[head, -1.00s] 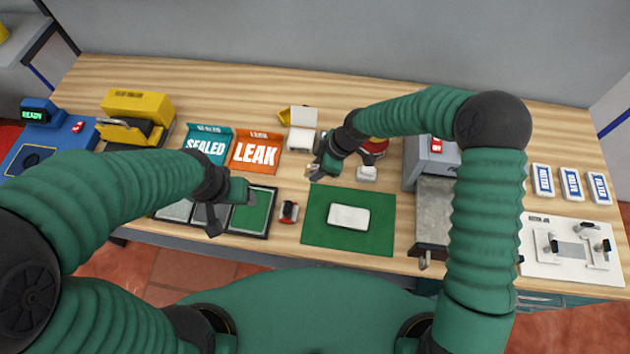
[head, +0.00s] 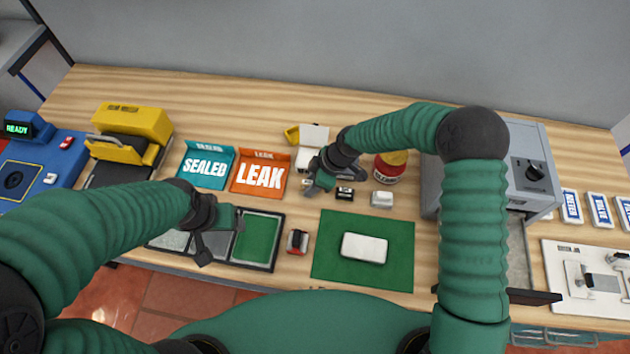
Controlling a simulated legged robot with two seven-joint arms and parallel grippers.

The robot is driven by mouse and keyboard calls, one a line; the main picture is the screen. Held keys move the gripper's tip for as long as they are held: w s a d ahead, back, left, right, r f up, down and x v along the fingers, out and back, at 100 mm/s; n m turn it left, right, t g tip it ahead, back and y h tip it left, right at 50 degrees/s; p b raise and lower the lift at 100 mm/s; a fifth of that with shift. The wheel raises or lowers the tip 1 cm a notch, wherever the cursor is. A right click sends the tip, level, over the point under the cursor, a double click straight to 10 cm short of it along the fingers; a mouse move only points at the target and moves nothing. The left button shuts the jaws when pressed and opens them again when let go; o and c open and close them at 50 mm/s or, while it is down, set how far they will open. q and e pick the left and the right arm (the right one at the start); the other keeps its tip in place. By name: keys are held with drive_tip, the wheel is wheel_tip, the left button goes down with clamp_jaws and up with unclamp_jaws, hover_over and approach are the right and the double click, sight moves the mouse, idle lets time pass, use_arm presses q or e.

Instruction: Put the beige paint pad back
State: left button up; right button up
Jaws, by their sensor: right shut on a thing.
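My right gripper (head: 314,186) is low over the table, in front of the small white box with a raised lid (head: 310,147). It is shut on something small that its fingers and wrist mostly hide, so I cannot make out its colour. I cannot pick out the beige paint pad with certainty. A small black item (head: 345,194) lies just right of this gripper, and a small white block (head: 382,199) lies further right. My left gripper (head: 220,240) is open and empty above the tray with grey and green compartments (head: 277,255).
A white rounded case (head: 364,247) lies on the green mat (head: 330,275). A red and black item (head: 297,241) stands left of it. The SEALED (head: 205,167) and LEAK (head: 259,176) trays are left of my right gripper. A red and yellow jar (head: 389,167) and a grey machine (head: 535,165) stand right.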

drive_tip(key=shift+s+a+r, duration=0.1)
drive_tip(key=shift+s+r, duration=0.1)
drive_tip(key=shift+s, duration=0.05)
drive_tip(key=shift+w+d+f, duration=0.1)
drive_tip(key=shift+d, duration=0.4)
drive_tip(key=shift+w+d+f, duration=0.1)
drive_tip(key=shift+d+f, duration=0.1)
drive_tip(key=shift+d, duration=0.1)
drive_tip(key=shift+a+f+b, duration=0.25)
drive_tip(key=shift+a+b, duration=0.05)
drive_tip(key=shift+a, duration=0.3)
drive_tip(key=shift+f, duration=0.1)
drive_tip(key=o, duration=0.9)
drive_tip(key=shift+d, duration=0.2)
drive_tip(key=shift+c, duration=0.2)
drive_tip(key=o, duration=0.4)
drive_tip(key=shift+d, duration=0.25)
drive_tip(key=o, duration=0.6)
drive_tip(key=shift+a, duration=0.3)
use_arm(q)
drive_tip(key=shift+s+d+f, duration=0.15)
drive_tip(key=shift+s+f, duration=0.05)
drive_tip(key=shift+s, duration=0.2)
use_arm(e)
drive_tip(key=shift+o, duration=0.3)
